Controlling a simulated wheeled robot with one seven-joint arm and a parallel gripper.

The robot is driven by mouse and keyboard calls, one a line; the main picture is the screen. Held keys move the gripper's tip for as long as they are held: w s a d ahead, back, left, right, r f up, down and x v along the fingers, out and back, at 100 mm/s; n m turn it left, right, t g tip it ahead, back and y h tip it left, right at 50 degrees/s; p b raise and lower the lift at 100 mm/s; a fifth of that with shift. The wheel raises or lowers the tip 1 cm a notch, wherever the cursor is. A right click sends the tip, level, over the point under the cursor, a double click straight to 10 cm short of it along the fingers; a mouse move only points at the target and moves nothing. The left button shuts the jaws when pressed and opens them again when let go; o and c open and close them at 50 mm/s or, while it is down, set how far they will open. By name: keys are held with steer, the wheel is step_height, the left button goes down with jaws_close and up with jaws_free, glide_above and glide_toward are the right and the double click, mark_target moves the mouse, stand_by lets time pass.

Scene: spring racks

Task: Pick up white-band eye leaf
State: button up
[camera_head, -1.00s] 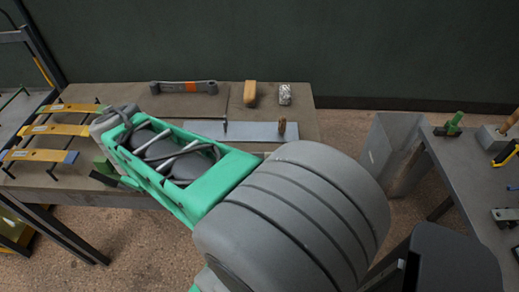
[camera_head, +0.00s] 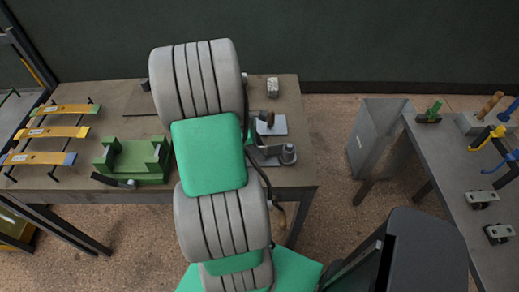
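My arm crosses the middle of the bench and hides much of it; my gripper does not show. A grey metal piece with a round, eye-like end (camera_head: 288,153) sticks out to the right of my arm on the bench. It may be an eye leaf, but its middle and any white band are hidden.
The bench (camera_head: 303,120) has a green vise-like fixture (camera_head: 138,161) on it. Yellow leaves (camera_head: 52,133) lie on a rack at left. A foil-like block (camera_head: 272,87) stands at the back. A grey bin (camera_head: 378,140) stands between this bench and the right table (camera_head: 440,165).

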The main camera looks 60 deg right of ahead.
jaws_close()
stand_by(0.3)
stand_by(1.1)
